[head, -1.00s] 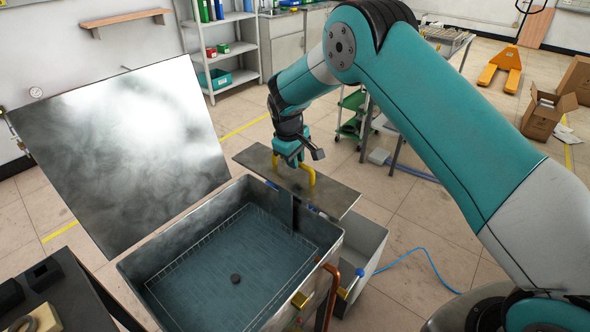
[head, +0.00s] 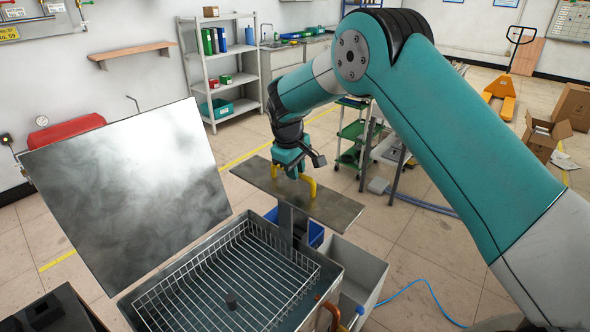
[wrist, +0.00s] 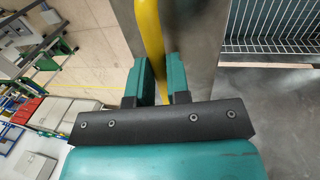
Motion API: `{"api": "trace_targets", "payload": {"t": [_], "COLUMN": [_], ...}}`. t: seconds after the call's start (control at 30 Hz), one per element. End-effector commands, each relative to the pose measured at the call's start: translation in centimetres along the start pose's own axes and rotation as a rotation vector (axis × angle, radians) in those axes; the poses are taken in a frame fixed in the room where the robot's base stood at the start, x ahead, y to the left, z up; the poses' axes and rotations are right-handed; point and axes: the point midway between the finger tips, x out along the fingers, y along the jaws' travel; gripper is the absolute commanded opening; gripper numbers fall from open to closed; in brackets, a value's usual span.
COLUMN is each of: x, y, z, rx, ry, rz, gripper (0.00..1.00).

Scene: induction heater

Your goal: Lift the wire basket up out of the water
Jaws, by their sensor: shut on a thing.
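My gripper (head: 298,172) is shut on the yellow handle (head: 312,188), which stands on a flat metal plate (head: 335,206) joined to the wire basket (head: 215,272) by a post. The wrist view shows the green fingers (wrist: 163,78) on either side of the yellow handle (wrist: 149,28). The basket hangs level, with its wire grid showing clearly near the tank's top. The tank (head: 337,288) is around and below the basket. I cannot make out the water surface beneath the wires.
The tank's shiny lid (head: 130,190) stands open at the left. A grey side box (head: 365,270) and a blue bin (head: 314,233) are by the tank's right side. A copper pipe (head: 328,312) rises at its front corner. A blue hose (head: 425,283) lies on the floor.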

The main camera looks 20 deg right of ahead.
Motion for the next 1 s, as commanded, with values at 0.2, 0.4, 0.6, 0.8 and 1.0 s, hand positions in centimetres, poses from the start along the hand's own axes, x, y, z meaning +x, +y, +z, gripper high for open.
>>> {"api": "trace_targets", "payload": {"t": [0.2, 0.4, 0.6, 0.8, 1.0], "x": [-0.7, -0.5, -1.8, -6.2, -11.6], "y": [0.3, 0.2, 0.1, 0.1, 0.1], "z": [-0.3, -0.2, -0.3, -0.2, -0.2], "rx": [0.003, 0.002, 0.001, 0.002, 0.003], "ry": [0.011, 0.008, 0.011, 0.014, 0.014], "rz": [0.006, 0.004, 0.005, 0.005, 0.006], "gripper": [0.42, 0.42, 0.42, 0.42, 0.42]}}
